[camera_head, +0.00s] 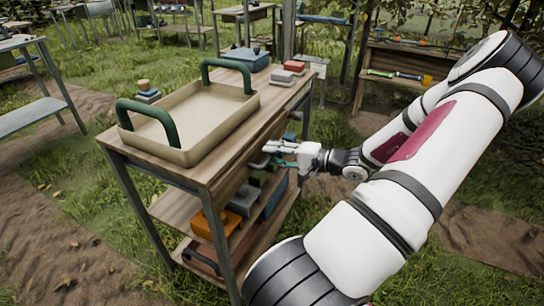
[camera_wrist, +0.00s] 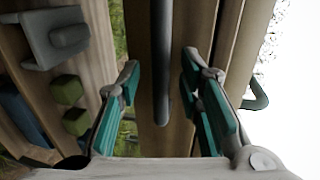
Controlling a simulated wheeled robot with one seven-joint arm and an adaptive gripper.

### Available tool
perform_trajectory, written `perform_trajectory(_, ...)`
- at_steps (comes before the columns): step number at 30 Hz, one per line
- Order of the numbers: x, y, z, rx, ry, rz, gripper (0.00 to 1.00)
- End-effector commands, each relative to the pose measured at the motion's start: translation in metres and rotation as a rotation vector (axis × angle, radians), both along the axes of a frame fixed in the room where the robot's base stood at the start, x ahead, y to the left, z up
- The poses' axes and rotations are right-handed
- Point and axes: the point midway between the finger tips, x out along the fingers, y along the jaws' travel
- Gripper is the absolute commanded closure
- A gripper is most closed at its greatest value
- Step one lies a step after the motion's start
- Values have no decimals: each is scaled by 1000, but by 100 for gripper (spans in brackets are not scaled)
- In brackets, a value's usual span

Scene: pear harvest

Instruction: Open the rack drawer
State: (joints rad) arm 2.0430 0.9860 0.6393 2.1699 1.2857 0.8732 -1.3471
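The wooden rack (camera_head: 205,166) stands left of centre in the head view. In the wrist view a wooden panel that looks like the drawer front (camera_wrist: 143,40) fills the middle. A dark bar handle (camera_wrist: 162,60) runs along it. My gripper (camera_wrist: 160,72) is open, with teal finger pads on either side of the handle; I cannot tell whether they touch it. In the head view my gripper (camera_head: 268,154) is at the rack's right side, just below the tabletop. The drawer front and handle cannot be made out there.
A beige tray (camera_head: 188,153) with green handles sits on the rack top. Lower shelves hold an orange box (camera_head: 215,222) and grey boxes. In the wrist view a grey box (camera_wrist: 55,38) and green blocks (camera_wrist: 68,90) lie at left. Grass lies right of the rack.

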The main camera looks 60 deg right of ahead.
Motion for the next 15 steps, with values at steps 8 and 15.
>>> perform_trajectory(8, 9, 1, -1, 0, -1, 1, 67)
perform_trajectory(15, 9, 1, -1, 0, -1, 1, 87)
